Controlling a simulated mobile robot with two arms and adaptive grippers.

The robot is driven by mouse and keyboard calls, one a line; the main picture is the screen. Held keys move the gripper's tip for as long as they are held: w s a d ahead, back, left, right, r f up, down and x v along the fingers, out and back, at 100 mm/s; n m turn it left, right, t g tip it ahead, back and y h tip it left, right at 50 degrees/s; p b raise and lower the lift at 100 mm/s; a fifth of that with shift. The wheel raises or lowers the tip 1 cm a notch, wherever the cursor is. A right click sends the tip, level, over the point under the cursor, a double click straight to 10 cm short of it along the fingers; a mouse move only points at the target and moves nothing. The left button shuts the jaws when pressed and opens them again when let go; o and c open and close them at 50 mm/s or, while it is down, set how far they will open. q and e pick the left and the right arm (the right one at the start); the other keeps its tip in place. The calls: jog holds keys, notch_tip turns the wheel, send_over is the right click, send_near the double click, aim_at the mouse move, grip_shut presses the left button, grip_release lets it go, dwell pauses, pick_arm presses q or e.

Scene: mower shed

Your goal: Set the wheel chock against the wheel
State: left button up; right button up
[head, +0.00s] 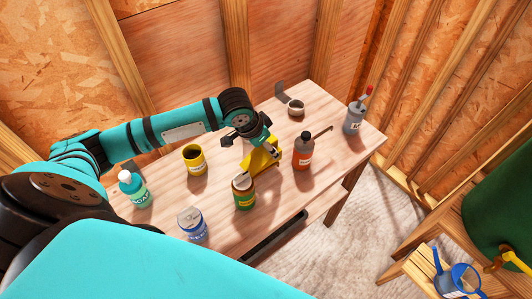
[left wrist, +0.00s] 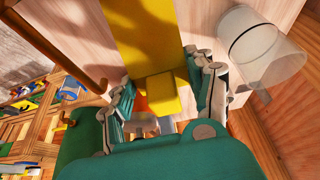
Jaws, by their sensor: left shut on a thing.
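The yellow wheel chock (head: 261,160) is on or just above the wooden workbench, near its middle. My left gripper (head: 262,147) reaches over it from the left and is shut on it. In the left wrist view the chock (left wrist: 148,38) runs up from between the two fingers of the gripper (left wrist: 162,88). I cannot tell whether the chock touches the bench. I cannot make out a wheel in either view. My right gripper is not in view.
On the workbench (head: 325,115), close around the chock, stand a yellow can (head: 195,161), a brown jar (head: 243,193) and an orange bottle (head: 303,154). A teal bottle (head: 134,190), blue can (head: 192,226) and grey bottle (head: 353,120) stand farther off. A green object (head: 500,200) is at right.

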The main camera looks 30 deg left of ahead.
aim_at(264, 151)
pick_arm(q)
notch_tip(264, 151, down, 3)
jog(key=shift+f, duration=0.35)
jog(key=o, duration=1)
jog(key=shift+f, duration=0.1)
jog(key=shift+o, duration=0.6)
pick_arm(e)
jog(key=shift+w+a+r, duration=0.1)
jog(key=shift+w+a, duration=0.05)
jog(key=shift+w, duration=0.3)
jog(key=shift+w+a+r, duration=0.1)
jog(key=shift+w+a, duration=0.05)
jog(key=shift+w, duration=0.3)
